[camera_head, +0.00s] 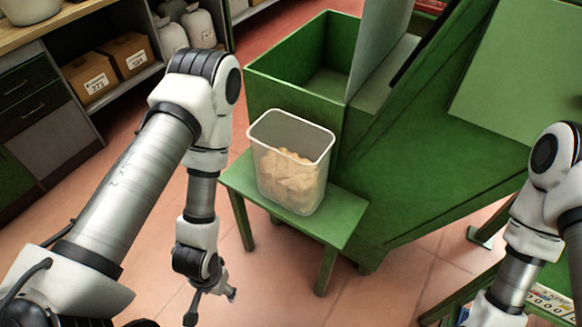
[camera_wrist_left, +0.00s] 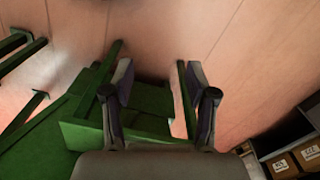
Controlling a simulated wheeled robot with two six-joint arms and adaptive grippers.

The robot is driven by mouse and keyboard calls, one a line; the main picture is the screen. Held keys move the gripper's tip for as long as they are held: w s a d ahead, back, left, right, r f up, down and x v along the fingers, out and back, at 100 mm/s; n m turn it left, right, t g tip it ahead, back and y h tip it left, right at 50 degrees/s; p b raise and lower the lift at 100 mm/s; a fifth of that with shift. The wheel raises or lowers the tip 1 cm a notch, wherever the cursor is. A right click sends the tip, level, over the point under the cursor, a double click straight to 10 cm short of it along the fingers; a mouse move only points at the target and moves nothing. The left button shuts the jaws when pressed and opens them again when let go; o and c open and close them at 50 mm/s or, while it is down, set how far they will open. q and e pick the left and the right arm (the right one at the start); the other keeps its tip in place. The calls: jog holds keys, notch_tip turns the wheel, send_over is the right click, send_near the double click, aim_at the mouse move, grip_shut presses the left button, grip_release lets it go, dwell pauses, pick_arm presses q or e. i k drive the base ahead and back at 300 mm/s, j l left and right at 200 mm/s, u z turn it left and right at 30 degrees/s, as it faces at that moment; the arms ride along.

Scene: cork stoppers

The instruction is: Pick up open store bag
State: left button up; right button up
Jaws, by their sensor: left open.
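Pale, lumpy bags (camera_head: 199,27) stand on the shelf at the upper left of the head view; I cannot tell from here which one is open. My left gripper (camera_head: 211,305) hangs low over the floor, in front and to the left of the green stool, well apart from the bags. In the left wrist view its two fingers (camera_wrist_left: 157,82) are spread with nothing between them. My right arm shows at the right edge, but its gripper is out of frame.
A clear bin (camera_head: 290,150) of corks stands on the green stool (camera_head: 335,215), beside a large green machine (camera_head: 430,170) with an open box. Cardboard boxes (camera_head: 90,75) sit on the shelf beside the bags. Tiled floor (camera_head: 130,200) is clear between shelf and stool.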

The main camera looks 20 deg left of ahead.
aim_at(291, 155)
jog(key=j+z, duration=0.1)
jog(key=z, duration=0.3)
jog(key=j+z, duration=0.15)
jog(key=z, duration=0.25)
jog(key=j+z, duration=0.15)
jog(key=z, duration=0.25)
jog(key=j+z, duration=0.1)
jog(key=z, duration=0.3)
jog(key=k+j+z, duration=0.4)
jog(key=j, duration=0.65)
jog(key=k+j+z, duration=0.45)
jog(key=k+j, duration=0.2)
jog(key=j, duration=0.2)
jog(key=k+j+z, duration=0.4)
jog(key=k+j, duration=0.45)
jog(key=j, duration=0.15)
